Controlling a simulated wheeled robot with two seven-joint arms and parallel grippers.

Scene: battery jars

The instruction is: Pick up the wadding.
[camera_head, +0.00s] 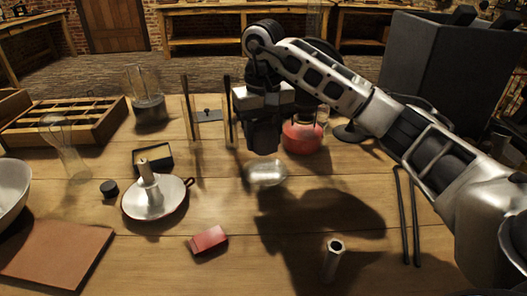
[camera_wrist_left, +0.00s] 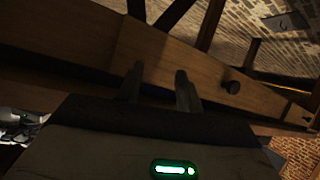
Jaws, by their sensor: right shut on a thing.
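The pale, whitish wadding (camera_head: 266,173) is near the middle of the table in the head view, directly below my right gripper (camera_head: 264,151). My right gripper points down and is shut on the wadding's upper part; its fingertips are dark and hard to make out. Whether the wadding touches the table is hard to tell. My left gripper (camera_wrist_left: 160,85) shows only in the left wrist view, with its two fingers apart and nothing between them.
A red flask (camera_head: 302,138) stands behind and right of the wadding. A candlestick on a pan (camera_head: 155,205), a red block (camera_head: 208,240) and a metal tube (camera_head: 333,260) stand around it. Thin rods (camera_head: 409,215) lie at right.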

